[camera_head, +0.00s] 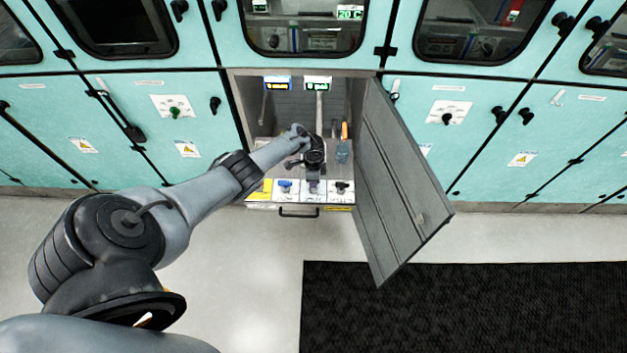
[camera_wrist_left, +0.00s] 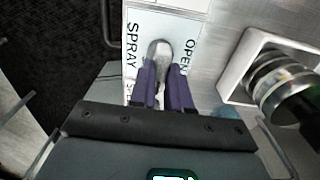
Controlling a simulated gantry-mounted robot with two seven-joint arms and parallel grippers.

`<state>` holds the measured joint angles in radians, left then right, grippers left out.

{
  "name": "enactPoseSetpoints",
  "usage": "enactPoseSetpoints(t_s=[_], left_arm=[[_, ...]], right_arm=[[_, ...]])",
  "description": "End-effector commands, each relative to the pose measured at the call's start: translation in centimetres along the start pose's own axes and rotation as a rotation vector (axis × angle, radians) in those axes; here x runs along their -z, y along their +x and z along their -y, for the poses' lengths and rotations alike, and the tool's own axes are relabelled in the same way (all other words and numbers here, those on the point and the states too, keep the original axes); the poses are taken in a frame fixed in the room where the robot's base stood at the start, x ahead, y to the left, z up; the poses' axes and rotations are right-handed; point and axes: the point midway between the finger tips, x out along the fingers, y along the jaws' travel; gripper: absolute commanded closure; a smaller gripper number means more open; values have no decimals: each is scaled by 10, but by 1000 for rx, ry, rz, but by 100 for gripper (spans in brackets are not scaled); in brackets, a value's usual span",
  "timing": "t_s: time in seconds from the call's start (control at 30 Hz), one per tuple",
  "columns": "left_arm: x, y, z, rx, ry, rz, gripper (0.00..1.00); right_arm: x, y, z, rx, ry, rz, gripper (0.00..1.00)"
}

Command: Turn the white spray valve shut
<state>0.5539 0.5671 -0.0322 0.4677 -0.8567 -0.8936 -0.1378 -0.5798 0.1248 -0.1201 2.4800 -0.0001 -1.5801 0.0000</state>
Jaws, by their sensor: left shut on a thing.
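The white spray valve (camera_wrist_left: 159,48) is a rounded grey-white handle on a white panel lettered SPRAY and OPEN in the left wrist view. My left gripper (camera_wrist_left: 164,72) is shut on it, with a purple finger on each side. In the head view, my left gripper (camera_head: 314,172) reaches into the open cabinet bay, just above the middle panel. The valve's white panel (camera_head: 312,196) shows below it, and the gripper partly covers the handle. Part of the panel lettering is hidden by the fingers. My right gripper is in neither view.
A blue valve (camera_head: 284,186) and a black valve (camera_head: 342,186) flank the middle panel. The grey cabinet door (camera_head: 395,190) stands open to the right. A blue bottle (camera_head: 343,152) stands behind. A drawer handle (camera_head: 299,213) sits below. A black mat (camera_head: 460,310) covers the floor.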

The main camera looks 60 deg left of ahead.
Motion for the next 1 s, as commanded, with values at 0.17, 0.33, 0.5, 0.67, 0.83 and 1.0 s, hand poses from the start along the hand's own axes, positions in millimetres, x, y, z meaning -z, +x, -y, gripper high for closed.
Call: enactPoseSetpoints(t_s=[0.17, 0.33, 0.5, 0.67, 0.83, 1.0], left_arm=[[0, 1, 0, 0, 2, 1, 72], [0, 0, 0, 0, 1, 1, 57], [0, 0, 0, 0, 1, 0, 57], [0, -7, 0, 0, 1, 0, 57], [0, -31, 0, 1, 2, 1, 57], [0, -61, 1, 3, 3, 0, 57]], right_arm=[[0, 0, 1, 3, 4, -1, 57], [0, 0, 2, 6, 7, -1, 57], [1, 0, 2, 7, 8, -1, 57], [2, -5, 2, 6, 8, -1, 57], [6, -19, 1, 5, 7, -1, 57], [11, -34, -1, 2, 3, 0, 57]])
